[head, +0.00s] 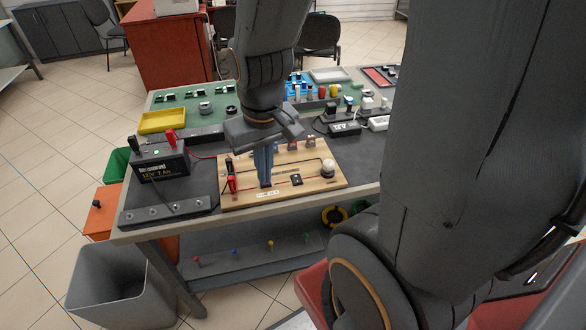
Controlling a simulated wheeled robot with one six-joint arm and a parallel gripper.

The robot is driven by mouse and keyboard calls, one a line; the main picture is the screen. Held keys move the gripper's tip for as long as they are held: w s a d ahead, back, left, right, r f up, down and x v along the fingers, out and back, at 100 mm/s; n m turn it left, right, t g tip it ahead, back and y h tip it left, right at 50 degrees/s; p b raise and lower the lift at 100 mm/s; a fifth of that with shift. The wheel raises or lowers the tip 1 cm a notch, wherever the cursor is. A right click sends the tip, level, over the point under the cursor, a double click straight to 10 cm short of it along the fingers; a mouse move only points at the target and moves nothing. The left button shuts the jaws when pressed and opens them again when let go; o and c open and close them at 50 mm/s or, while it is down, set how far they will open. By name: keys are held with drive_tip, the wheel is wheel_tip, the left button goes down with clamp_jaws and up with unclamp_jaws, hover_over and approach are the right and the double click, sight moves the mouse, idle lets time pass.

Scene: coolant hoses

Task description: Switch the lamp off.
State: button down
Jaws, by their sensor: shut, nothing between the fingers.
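The lamp (328,168) is a small pale bulb at the right end of a wooden board (322,187) on the workbench. Whether it glows is not clear. A small black part (296,180), maybe a switch, sits near the board's front middle with dark lines running along the board. My gripper (265,184) points down over the left-middle of the board, shut and empty. Its tips are at or just above the front part of the board; I cannot tell whether they touch anything. They hide what lies behind and beneath them.
A black battery (163,166) with red and black plugs stands left of the board. A red plug (232,184) sits at the board's left edge. A yellow tray (162,121) and several small parts fill the bench behind. A grey bin (115,285) stands at the front left.

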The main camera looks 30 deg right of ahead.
drive_tip(key=shift+d, duration=0.1)
drive_tip(key=r+n, duration=0.2)
drive_tip(key=n, duration=1.3)
hover_over(296, 176)
drive_tip(key=s, duration=0.2)
drive_tip(key=shift+f, duration=0.15)
drive_tip(key=shift+f, duration=0.1)
drive_tip(key=f+p, duration=0.1)
drive_tip(key=f, duration=0.3)
drive_tip(key=w+f+p, duration=0.1)
drive_tip(key=f, duration=0.4)
drive_tip(key=f+p, duration=0.1)
drive_tip(key=f, duration=0.3)
drive_tip(key=shift+w+d+f, duration=0.1)
drive_tip(key=shift+w+f, duration=0.2)
drive_tip(key=shift+f, duration=0.05)
